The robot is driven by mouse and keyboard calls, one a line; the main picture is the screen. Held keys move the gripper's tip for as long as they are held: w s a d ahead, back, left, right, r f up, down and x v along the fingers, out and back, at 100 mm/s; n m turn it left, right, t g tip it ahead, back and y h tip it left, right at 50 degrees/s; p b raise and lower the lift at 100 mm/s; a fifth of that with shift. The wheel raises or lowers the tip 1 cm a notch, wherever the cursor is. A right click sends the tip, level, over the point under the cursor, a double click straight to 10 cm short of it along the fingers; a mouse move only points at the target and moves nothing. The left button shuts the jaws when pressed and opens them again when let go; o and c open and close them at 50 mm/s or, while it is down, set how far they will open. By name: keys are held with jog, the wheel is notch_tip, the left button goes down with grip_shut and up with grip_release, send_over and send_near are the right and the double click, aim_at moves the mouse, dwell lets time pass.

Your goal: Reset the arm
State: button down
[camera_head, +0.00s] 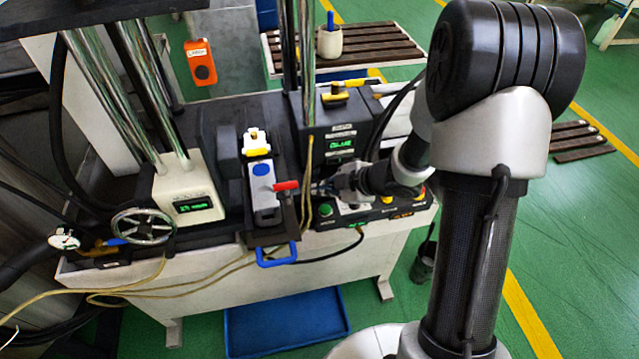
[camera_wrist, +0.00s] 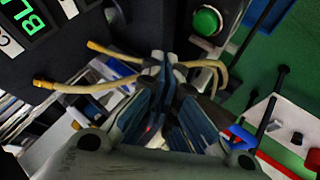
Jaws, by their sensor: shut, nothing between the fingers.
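My arm comes in from the right in the head view and bends down to the machine. My gripper (camera_head: 318,187) is low over the front of the machine, just right of a red handle (camera_head: 287,185) on a grey and white unit (camera_head: 262,188). Whether the fingertips touch the handle cannot be told. In the wrist view, my gripper (camera_wrist: 164,62) has its blue-lined fingers together at the tips, with nothing held. Yellowish cables (camera_wrist: 85,86) pass close to the fingertips.
A control box with a green button (camera_head: 325,209) lies under my wrist; a green button (camera_wrist: 206,21) also shows in the wrist view. A blue handle (camera_head: 277,256) juts from the bench front. A white gauge box (camera_head: 186,190) and handwheel (camera_head: 143,226) stand left.

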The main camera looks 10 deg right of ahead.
jog(key=shift+w+d+r, duration=0.15)
jog(key=shift+r, duration=0.15)
jog(key=w+d+r+m+t+h, duration=0.2)
jog(key=d+r+m+h, duration=0.25)
jog(key=r, duration=0.35)
jog(key=s+d+r+m+h, duration=0.45)
jog(key=s+r, duration=0.25)
jog(key=r, duration=0.3)
jog(key=s+a+r+m+g+y, duration=0.1)
jog(key=s+a+m, duration=0.3)
jog(key=s, duration=0.7)
jog(key=s+a+r+m+g+y, duration=0.1)
jog(key=s+a+m+g, duration=0.2)
jog(key=s, duration=0.8)
jog(key=shift+s+a+r+m+y, duration=0.2)
jog(key=shift+a+r+m+y, duration=0.15)
jog(key=shift+a+m, duration=0.45)
